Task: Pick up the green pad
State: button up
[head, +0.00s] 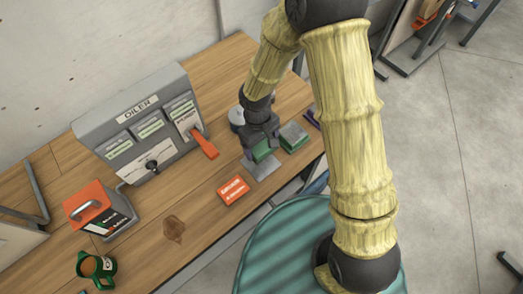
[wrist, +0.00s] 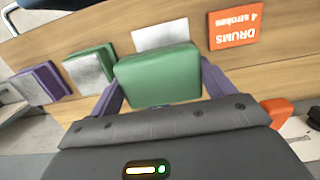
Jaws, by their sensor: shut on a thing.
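The green pad (wrist: 157,76) is between the two purple fingers of my gripper (wrist: 158,88) in the wrist view. My gripper is shut on it, with one finger against each side. In the head view, my gripper (head: 261,147) points down at the bench, and the green pad (head: 264,153) shows partly under it. A pale grey plate (head: 262,169) lies on the bench just in front of the pad and partly behind it; it also shows in the wrist view (wrist: 160,35). I cannot tell how far the pad is above the bench.
A grey-topped green block (head: 293,136) and a purple block (head: 313,118) stand to the right. An orange "DRUMS 4 strokes" card (head: 233,190) lies to the left. The grey OILER box (head: 145,125) with an orange lever (head: 205,146) stands behind. A green mug (head: 97,267) is front left.

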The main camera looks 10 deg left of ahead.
jog(key=shift+r, duration=0.9)
